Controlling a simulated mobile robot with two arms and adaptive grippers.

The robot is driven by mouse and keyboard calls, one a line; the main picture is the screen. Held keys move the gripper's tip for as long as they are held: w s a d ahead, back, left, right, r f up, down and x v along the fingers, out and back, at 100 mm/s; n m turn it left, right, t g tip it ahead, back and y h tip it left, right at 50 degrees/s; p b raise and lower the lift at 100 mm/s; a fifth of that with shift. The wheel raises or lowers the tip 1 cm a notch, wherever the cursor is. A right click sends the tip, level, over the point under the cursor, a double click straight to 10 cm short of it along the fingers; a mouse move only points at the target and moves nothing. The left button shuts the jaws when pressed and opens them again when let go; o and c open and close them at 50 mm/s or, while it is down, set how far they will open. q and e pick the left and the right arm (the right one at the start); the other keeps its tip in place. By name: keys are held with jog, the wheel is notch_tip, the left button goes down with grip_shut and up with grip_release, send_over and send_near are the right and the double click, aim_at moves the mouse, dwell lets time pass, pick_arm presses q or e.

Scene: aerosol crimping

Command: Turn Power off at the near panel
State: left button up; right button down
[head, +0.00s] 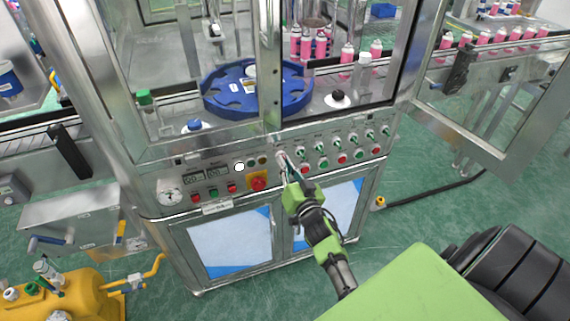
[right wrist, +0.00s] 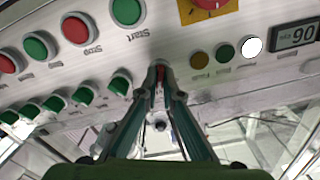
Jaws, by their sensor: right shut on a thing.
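The near panel (head: 268,197) is a metal strip with lamps, buttons and knobs across the machine's front. My right gripper (head: 286,162) reaches it at the left end of the row of green selector knobs (head: 322,139). In the right wrist view my right gripper (right wrist: 160,72) has its fingertips together on a small knob, of which only a bit of red shows. The fingers hide its label and pointer, so I cannot read which way it is turned. A white lamp (head: 239,167) is beside amber and green ones. My left gripper is not in view.
A red emergency stop (head: 258,180) on a yellow plate sits left of my right gripper. Green and red push buttons (head: 324,162) run below the selectors. An open glass door (head: 490,105) stands at the right. A blue turntable (head: 222,104) is behind the glass.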

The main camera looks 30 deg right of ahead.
jog(key=shift+n+b, duration=0.55)
jog(key=shift+n, duration=4.55)
jog(key=c, duration=2.2)
grip_release()
jog(key=v, duration=1.2)
